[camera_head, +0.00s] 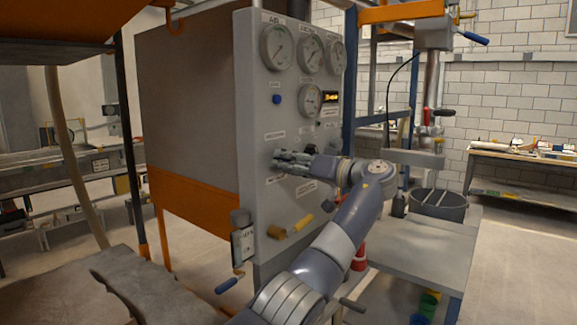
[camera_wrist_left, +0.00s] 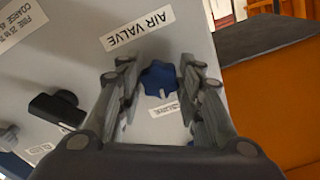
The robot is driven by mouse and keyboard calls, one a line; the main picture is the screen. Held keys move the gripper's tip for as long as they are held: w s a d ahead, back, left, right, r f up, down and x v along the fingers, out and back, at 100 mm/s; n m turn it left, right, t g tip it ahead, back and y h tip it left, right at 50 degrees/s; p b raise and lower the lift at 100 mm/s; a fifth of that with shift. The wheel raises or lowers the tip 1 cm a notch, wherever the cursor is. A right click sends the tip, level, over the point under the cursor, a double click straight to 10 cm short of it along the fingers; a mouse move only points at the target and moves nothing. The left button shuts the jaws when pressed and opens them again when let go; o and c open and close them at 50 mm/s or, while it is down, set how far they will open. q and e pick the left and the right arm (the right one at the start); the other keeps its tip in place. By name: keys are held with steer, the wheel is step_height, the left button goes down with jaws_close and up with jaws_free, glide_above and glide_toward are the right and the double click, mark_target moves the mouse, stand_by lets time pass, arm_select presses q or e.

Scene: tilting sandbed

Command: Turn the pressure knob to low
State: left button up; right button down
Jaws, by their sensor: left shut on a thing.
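My left gripper (camera_head: 283,160) is at the front of the grey control panel (camera_head: 262,195) in the head view, its fingers reaching the panel face. In the left wrist view, its two fingers (camera_wrist_left: 158,85) stand on either side of a blue lobed knob (camera_wrist_left: 158,74) and are shut on it. A label beside this knob reads "AIR VALVE" (camera_wrist_left: 138,30); a smaller label (camera_wrist_left: 164,109) on its other side is hard to read. I cannot tell which knob is the pressure knob. In the head view the fingers hide the held knob. My right gripper is not in view.
A black knob (camera_wrist_left: 58,108) sits left of the fingers in the left wrist view. In the head view, several gauges (camera_head: 278,47) and another blue knob (camera_head: 277,99) are above my gripper. A grey bench (camera_head: 421,258) stands right.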

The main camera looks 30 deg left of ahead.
arm_select(q)
steer(key=shift+f+n, duration=0.2)
steer(key=shift+n, duration=0.6)
steer(key=o, duration=1)
steer(key=shift+o, duration=0.2)
steer(key=shift+r, duration=0.1)
steer(key=d, duration=1.2)
steer(key=shift+s, duration=0.4)
